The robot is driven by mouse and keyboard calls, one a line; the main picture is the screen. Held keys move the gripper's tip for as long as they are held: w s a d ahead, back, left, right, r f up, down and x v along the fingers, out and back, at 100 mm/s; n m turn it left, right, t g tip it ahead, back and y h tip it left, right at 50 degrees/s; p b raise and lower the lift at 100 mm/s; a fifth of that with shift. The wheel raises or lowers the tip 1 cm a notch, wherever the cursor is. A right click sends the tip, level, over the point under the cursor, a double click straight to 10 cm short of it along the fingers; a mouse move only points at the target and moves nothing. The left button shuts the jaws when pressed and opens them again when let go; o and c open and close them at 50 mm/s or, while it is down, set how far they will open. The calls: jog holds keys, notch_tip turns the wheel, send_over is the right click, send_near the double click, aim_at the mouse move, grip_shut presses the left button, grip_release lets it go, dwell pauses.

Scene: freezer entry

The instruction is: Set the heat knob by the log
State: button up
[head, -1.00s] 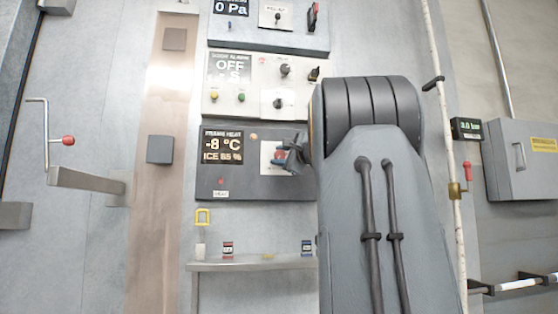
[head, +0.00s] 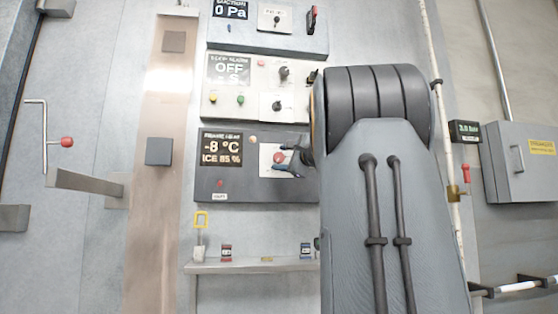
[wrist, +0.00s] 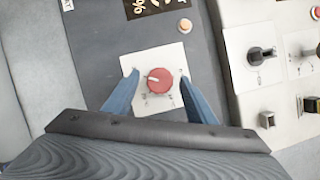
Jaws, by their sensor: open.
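The heat knob is a round red knob with a white mark on a white square plate, at the middle of the wrist view (wrist: 158,80). In the head view the knob (head: 279,157) shows on the dark frame heat panel (head: 238,185), right of a display reading -8 °C and an ice percentage. My gripper (wrist: 158,77) is open, with one blue finger on each side of the knob and gaps between. In the head view my gripper (head: 288,161) is at the plate, partly hidden by my arm. The knob's scale marks are too small to read. I cannot make out a log.
Above are a pale panel reading OFF (head: 232,68) with knobs and buttons, and a panel reading 0 Pa (head: 230,10). A narrow shelf (head: 230,267) runs below. A grey box (head: 515,180) and a pole with a red lever stand at right.

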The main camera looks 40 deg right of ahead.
jog(key=v, duration=0.5)
jog(key=shift+s, duration=0.2)
dwell(0.3)
